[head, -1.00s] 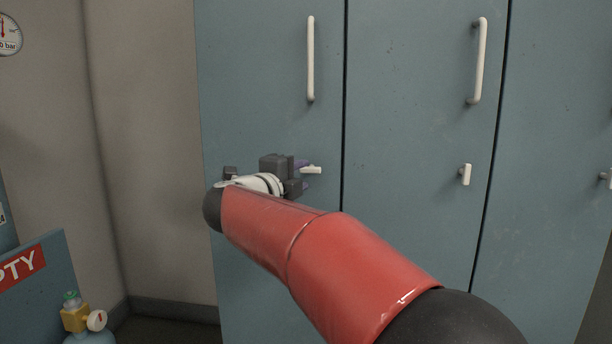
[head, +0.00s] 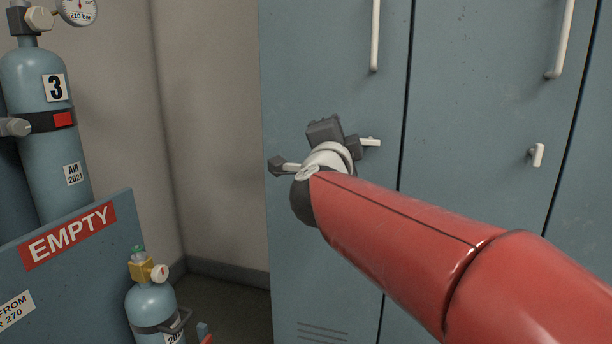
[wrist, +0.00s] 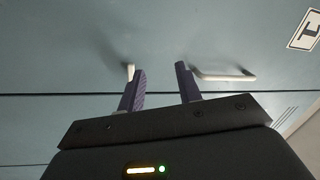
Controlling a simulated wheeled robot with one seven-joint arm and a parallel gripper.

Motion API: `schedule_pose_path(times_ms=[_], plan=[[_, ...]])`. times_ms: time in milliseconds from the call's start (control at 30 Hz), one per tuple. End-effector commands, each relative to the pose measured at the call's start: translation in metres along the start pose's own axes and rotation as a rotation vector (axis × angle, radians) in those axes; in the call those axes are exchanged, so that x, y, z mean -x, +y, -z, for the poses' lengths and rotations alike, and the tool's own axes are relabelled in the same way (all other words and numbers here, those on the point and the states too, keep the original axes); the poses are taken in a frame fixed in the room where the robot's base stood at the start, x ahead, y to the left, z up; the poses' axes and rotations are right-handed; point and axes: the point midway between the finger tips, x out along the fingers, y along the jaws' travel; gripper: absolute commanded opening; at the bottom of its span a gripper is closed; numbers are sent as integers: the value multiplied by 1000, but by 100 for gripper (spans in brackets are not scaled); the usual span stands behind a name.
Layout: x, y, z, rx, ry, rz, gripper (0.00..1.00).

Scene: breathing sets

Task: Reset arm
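My red arm reaches across the head view to the left blue locker door (head: 330,60). My gripper (wrist: 161,68) shows two purple fingers spread apart in the wrist view, with nothing between them. In the head view the dark gripper body (head: 326,132) is in front of the door, and the fingers are hidden. A small white latch (head: 370,142) sticks out just right of it. In the wrist view a white latch (wrist: 130,70) is by the left fingertip and a white bar handle (wrist: 225,76) by the right one. I cannot tell whether either touches.
A blue panel with a red EMPTY sign (head: 68,236) stands at left. A large cylinder marked 3 (head: 45,140) with a gauge (head: 77,9) is behind it. A small cylinder (head: 152,305) stands on the right of the panel. Another locker door (head: 480,120) is to the right.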

Motion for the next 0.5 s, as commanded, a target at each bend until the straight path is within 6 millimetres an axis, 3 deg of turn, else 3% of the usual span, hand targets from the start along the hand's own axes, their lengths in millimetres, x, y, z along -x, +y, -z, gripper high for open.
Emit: schedule_pose_path(times_ms=[67,167,333,500], plan=[[24,6,-4,150,-156,34,35],[61,33,-16,360,-369,33,35],[145,122,-19,712,-716,-92,35],[228,212,4,966,-982,-297,35]])
